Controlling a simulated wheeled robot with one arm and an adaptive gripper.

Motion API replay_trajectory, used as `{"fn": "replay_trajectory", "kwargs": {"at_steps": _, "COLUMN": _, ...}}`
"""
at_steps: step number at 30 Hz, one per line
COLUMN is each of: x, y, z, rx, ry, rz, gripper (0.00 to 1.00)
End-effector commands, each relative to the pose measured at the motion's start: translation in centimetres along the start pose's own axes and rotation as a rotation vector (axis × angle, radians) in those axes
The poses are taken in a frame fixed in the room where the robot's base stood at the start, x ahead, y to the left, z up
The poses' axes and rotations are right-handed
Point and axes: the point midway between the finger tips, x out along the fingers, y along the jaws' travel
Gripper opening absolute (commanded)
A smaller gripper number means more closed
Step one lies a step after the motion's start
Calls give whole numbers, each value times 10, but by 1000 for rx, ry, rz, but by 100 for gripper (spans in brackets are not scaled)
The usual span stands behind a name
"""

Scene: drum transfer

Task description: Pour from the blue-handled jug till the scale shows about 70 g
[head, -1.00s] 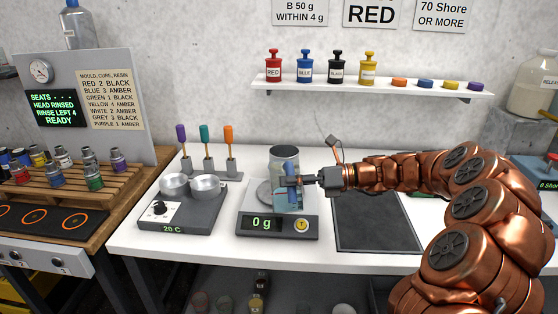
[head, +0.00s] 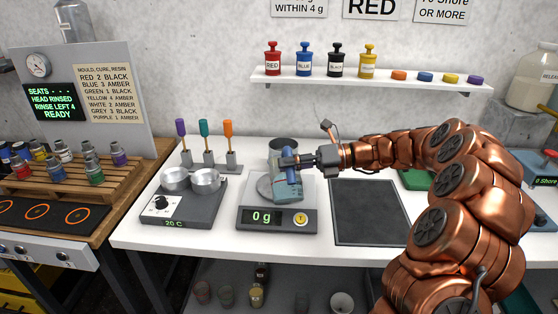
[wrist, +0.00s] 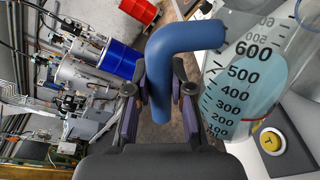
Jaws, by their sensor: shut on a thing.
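My gripper (head: 288,163) is shut on the blue handle (wrist: 172,70) of a clear jug (head: 287,191). The wrist view shows the jug (wrist: 248,85) close by, with black marks up to 600 and pale blue liquid inside. The scale (head: 249,218) reads 0 g. A grey cylindrical vessel (head: 283,144) shows behind the jug; its base is hidden.
A hotplate with two metal pots (head: 175,207) stands left of the scale, reading 20 C. Colored tools (head: 207,145) stand in a rack behind. A dark mat (head: 368,212) lies to the right. A shelf (head: 370,82) with colored bottles hangs above.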

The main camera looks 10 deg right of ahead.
Motion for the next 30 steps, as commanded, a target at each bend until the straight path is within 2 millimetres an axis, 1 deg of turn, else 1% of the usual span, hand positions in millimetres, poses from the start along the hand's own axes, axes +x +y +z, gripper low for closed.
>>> {"fn": "replay_trajectory", "kwargs": {"at_steps": 30, "x": 0, "y": 7, "z": 9, "rx": 64, "ry": 13, "rz": 1, "gripper": 0}}
